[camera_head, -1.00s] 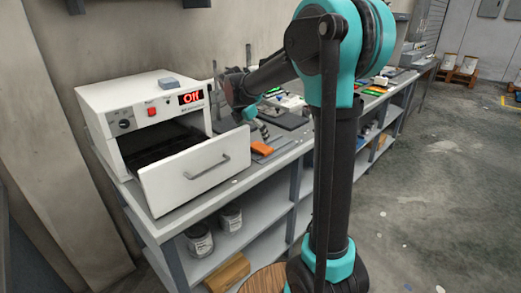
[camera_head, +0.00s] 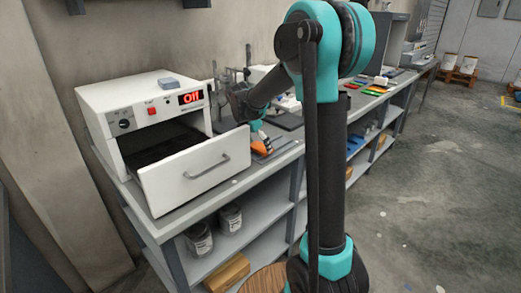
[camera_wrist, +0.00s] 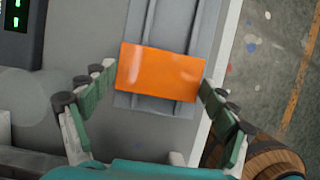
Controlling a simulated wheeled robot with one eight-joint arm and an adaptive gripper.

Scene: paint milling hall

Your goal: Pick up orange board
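The orange board (camera_wrist: 160,73) lies across a grey ridged holder (camera_wrist: 152,103) in the wrist view. It also shows on the bench in the head view (camera_head: 263,148), partly covered by my gripper. My gripper (camera_wrist: 159,76) is open, with its green-padded fingers spread to either side of the board. The fingertips are very close to the board's left and right ends; I cannot tell whether they touch it. In the head view my gripper (camera_head: 262,141) is low over the bench at the board.
A white oven (camera_head: 150,110) with its drawer (camera_head: 197,172) pulled out stands left of the board; its display reads Off. Coloured boards (camera_head: 375,89) lie further along the bench. Cans (camera_head: 200,240) stand on the shelf below.

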